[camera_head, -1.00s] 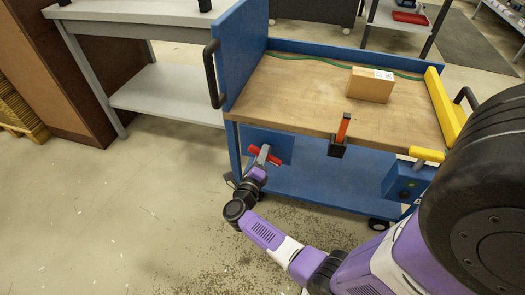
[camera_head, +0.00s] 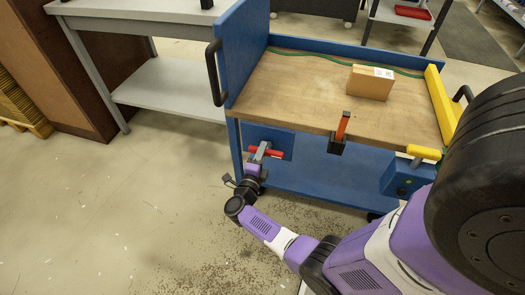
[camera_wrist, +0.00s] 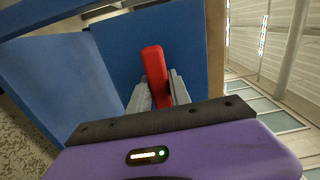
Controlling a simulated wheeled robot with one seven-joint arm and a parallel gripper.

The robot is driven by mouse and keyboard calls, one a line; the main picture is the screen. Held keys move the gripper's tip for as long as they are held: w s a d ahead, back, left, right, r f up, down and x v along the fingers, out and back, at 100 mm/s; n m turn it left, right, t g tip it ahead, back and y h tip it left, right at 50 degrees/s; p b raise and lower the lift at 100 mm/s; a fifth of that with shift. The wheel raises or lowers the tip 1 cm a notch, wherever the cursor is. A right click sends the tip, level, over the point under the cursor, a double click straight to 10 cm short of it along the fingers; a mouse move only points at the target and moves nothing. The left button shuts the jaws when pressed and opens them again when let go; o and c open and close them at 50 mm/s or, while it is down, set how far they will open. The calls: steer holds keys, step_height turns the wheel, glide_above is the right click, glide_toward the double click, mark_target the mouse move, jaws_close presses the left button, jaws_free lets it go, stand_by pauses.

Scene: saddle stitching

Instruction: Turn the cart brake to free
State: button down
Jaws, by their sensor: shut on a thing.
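The red brake handle (camera_head: 276,153) sits on a blue plate (camera_head: 285,138) at the cart's front left, below the wooden top. It lies nearly level in the head view. My gripper (camera_head: 262,151) is shut on the red handle, with red showing on either side of the fingers. In the wrist view the handle (camera_wrist: 154,65) stands up between the two grey fingers of my gripper (camera_wrist: 158,92), in front of the blue plate. The handle's lower part and its pivot are hidden by the gripper.
The blue cart (camera_head: 232,60) carries a cardboard box (camera_head: 370,83) and an orange-handled item in a black holder (camera_head: 337,145). A yellow lever (camera_head: 424,152) sticks out at the right. A grey table (camera_head: 150,10) stands behind left. The floor at left is clear.

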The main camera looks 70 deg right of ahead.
steer(key=c, duration=1.2)
jaws_free()
steer(key=shift+a, duration=0.1)
steer(key=a+p, duration=0.1)
steer(key=a, duration=0.6)
steer(key=shift+s+a, duration=0.3)
